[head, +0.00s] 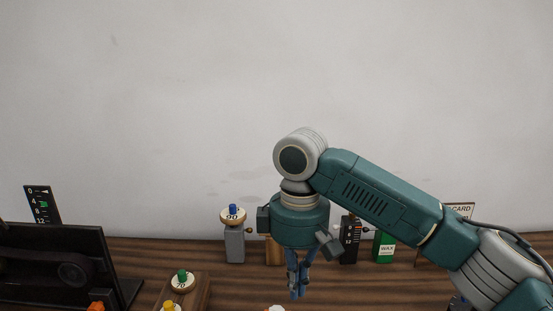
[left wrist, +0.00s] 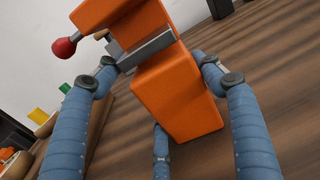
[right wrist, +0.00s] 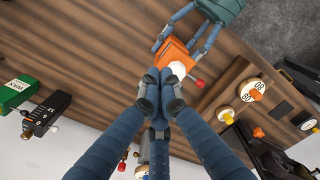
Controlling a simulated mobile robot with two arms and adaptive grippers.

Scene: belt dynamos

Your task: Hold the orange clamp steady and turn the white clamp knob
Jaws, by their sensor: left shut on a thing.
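The orange clamp (left wrist: 178,100) is a blocky orange body with a grey band and a red ball handle (left wrist: 64,48). My left gripper (left wrist: 163,62) is shut on it, with fingers on both sides. The right wrist view also shows the clamp (right wrist: 172,50) between the left fingers. The white knob (right wrist: 178,69) is on the clamp's face and shows as a white edge at the bottom of the head view (head: 274,308). My right gripper (right wrist: 158,84) is shut with its fingertips together and empty. In that view its tips appear beside the knob; contact cannot be told.
A wooden block with dials (right wrist: 243,95) and a dark machine (head: 60,265) stand to one side. A grey post with a dial (head: 234,245), a black scale block (head: 349,240) and a green wax box (head: 384,247) stand along the wall. Bare wood lies around the clamp.

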